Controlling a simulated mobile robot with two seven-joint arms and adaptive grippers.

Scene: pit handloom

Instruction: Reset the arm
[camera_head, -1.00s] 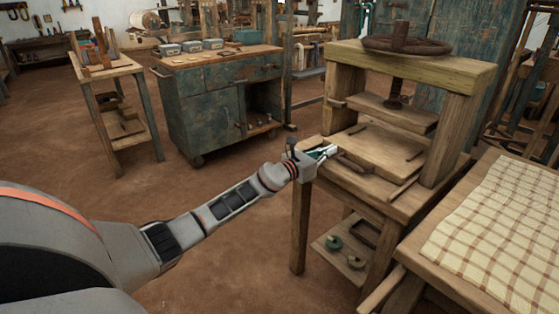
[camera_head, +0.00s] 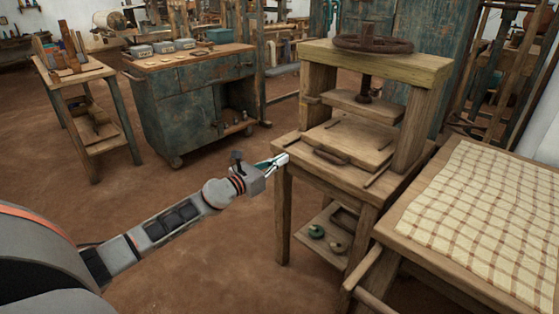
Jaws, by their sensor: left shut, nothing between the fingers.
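My left arm comes in from the lower left in the head view. Its gripper (camera_head: 277,161) is shut with nothing in it. In the picture it lies at the left edge of the wooden screw press (camera_head: 352,68), in front of the press table's left corner. I cannot tell whether the fingertips touch the table edge. The press has a dark round handwheel (camera_head: 372,45) on top and a flat board (camera_head: 345,140) with a dark handle on its bed. My right gripper is not in view.
A table with a checked cloth (camera_head: 490,215) stands at the right. A worn blue-green cabinet (camera_head: 180,105) on casters and a small wooden stand (camera_head: 95,73) are at the back left. The press's lower shelf (camera_head: 318,245) holds small round items. Brown floor (camera_head: 215,250) is open around my arm.

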